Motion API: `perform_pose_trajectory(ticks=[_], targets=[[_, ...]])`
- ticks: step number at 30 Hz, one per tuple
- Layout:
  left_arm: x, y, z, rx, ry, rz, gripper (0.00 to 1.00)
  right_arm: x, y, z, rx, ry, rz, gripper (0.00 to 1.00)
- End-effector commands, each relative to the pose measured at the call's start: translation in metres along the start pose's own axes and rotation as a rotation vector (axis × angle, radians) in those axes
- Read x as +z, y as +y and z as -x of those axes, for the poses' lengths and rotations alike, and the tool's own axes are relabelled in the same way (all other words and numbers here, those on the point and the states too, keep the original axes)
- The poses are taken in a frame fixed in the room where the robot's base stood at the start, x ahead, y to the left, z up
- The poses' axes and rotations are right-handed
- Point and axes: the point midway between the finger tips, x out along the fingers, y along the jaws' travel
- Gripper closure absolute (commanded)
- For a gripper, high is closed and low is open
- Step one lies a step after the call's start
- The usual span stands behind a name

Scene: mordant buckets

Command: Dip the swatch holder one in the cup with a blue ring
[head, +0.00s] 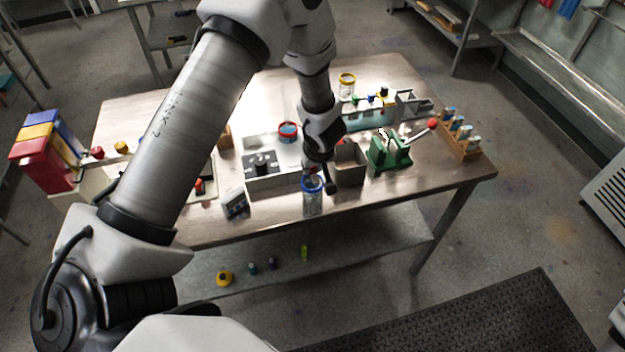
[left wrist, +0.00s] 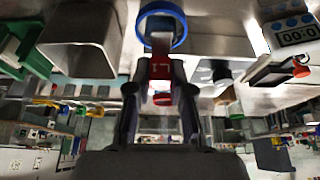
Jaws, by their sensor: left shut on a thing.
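My left gripper (head: 319,172) is directly over the cup with a blue ring (head: 312,196), near the table's front edge. In the left wrist view the gripper (left wrist: 160,95) is shut on a red swatch holder (left wrist: 160,71). A pale piece runs from the holder toward the blue ring (left wrist: 181,30) and overlaps its opening. I cannot tell how deep it reaches into the cup, nor clearly read a mark on the holder. My right gripper is not in view.
A grey box (head: 349,160) and a green stand (head: 390,152) are right of the cup. A timer (head: 235,204) stands to its left. A red-ringed cup (head: 288,131) and a yellow-ringed cup (head: 347,84) are farther back. A wooden rack (head: 463,150) stands at the right edge.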

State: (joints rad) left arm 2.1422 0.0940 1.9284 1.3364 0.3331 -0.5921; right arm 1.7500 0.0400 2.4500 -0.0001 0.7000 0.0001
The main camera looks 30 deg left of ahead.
Motion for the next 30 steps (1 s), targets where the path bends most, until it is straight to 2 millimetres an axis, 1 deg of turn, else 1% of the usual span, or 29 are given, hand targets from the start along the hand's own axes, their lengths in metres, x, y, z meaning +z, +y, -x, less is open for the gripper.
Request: perform_pose_trajectory(ticks=[12,15,30], targets=[[-0.012,0.000,0.028,0.001,0.001,0.001,1.00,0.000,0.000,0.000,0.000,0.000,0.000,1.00],[-0.013,0.000,0.032,0.001,0.000,0.000,1.00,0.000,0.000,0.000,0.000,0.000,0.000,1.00],[-0.014,0.000,0.033,0.000,-0.001,-0.001,1.00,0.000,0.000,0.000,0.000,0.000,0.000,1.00]])
